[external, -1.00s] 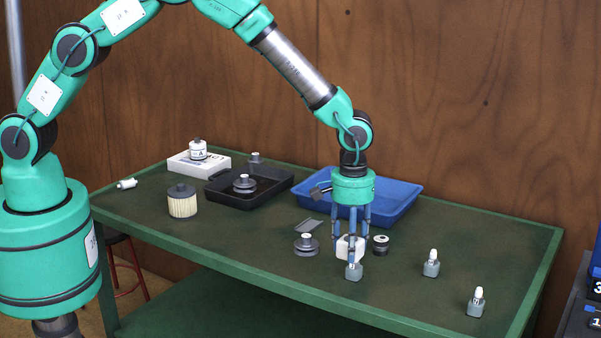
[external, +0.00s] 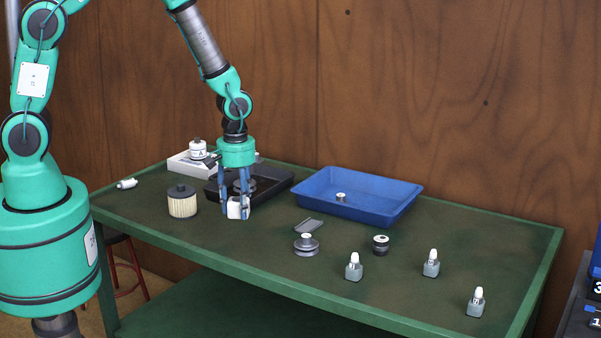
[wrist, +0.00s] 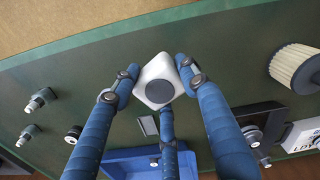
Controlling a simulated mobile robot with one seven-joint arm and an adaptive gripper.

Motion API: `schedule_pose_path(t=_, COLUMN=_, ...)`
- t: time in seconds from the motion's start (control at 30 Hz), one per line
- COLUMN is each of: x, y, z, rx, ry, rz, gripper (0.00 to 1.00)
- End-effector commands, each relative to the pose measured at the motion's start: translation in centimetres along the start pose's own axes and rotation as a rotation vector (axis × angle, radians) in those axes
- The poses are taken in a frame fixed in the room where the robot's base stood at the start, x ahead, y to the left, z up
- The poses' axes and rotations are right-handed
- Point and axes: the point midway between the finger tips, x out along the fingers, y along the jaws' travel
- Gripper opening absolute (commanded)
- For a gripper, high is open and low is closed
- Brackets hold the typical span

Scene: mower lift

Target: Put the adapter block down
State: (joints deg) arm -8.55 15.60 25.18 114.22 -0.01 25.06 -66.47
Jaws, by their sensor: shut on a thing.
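The adapter block is a white cube with a dark grey round disc on its face; in the external view the block (external: 235,209) shows low between my fingers. My gripper (external: 236,212) is shut on it, pointing straight down over the left half of the green table, just in front of the black tray. In the wrist view the block (wrist: 155,73) sits between the blue fingers of my gripper (wrist: 158,82). I cannot tell whether the block's underside touches the table.
A cream filter (external: 182,203) stands just left of my gripper. The black tray (external: 279,183) with pulleys is behind it. A blue tray (external: 371,195) holds a small metal part. A pulley (external: 306,245) and several grey bottles are to the right. The table (external: 240,244) is bare in front.

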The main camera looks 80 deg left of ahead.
Motion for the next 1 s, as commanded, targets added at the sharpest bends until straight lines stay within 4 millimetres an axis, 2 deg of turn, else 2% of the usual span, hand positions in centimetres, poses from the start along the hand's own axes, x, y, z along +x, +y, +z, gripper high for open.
schedule_pose_path(t=0.03, x=-0.1, y=-1.9, z=-0.5, rx=-0.028, ry=0.000, rz=0.000, gripper=0.15)
schedule_pose_path(t=0.2, x=0.1, y=-7.8, z=-1.4, rx=-0.113, ry=-0.001, rz=-0.001, gripper=0.15)
schedule_pose_path(t=0.4, x=0.2, y=-12.5, z=-1.5, rx=-0.181, ry=-0.001, rz=-0.001, gripper=0.15)
schedule_pose_path(t=0.73, x=0.4, y=-17.0, z=-1.2, rx=-0.248, ry=-0.001, rz=-0.001, gripper=0.15)
schedule_pose_path(t=0.9, x=0.6, y=-18.6, z=-1.0, rx=-0.270, ry=-0.001, rz=-0.001, gripper=0.15)
schedule_pose_path(t=1.0, x=1.5, y=-18.4, z=-0.9, rx=-0.268, ry=-0.002, rz=-0.003, gripper=0.15)
